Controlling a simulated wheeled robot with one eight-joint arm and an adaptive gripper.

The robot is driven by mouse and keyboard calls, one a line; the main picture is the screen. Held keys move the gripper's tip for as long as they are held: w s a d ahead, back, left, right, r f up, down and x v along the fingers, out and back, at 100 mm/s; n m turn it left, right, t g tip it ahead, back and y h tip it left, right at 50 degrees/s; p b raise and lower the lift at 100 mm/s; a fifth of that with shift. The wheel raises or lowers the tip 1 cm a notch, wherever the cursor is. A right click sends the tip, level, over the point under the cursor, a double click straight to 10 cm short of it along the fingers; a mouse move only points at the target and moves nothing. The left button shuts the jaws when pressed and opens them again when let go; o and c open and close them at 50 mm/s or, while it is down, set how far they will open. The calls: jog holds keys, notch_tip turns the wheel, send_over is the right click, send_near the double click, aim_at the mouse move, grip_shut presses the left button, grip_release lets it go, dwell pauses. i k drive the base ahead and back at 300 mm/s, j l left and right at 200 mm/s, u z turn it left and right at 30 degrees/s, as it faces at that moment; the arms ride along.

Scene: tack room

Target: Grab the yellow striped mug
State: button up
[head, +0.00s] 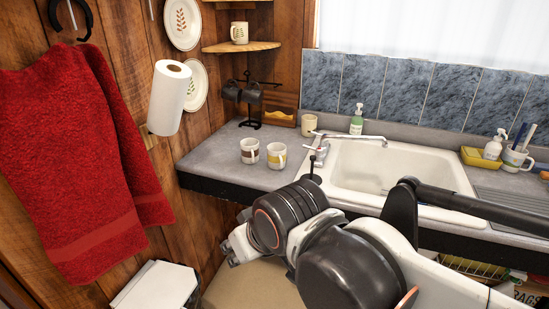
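A pale mug with a yellow pattern (276,156) stands upright on the grey counter, left of the sink. It is small in the picture, so its stripes are hard to make out. A similar pale mug with a brown band (249,151) stands close on its left. My arm reaches in from the lower right, and its dark and white joints are below and right of the mugs, in front of the counter edge.
The white sink (440,165) with its faucet (355,138) is right of the mugs. Behind them are a dark mug rack (251,105) and a plain cup (309,124). A red towel (75,150) hangs at left. The counter left of the mugs is clear.

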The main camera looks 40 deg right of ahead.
aim_at(278, 159)
jog(key=z, duration=0.4)
jog(key=i+j+z, duration=0.15)
jog(key=j+z, duration=0.15)
jog(key=i+j+z, duration=0.1)
jog(key=j+z, duration=0.2)
jog(key=j, duration=0.15)
jog(key=j+z, duration=0.35)
jog(key=j, duration=0.5)
jog(key=i+j, duration=0.1)
jog(key=j, duration=0.4)
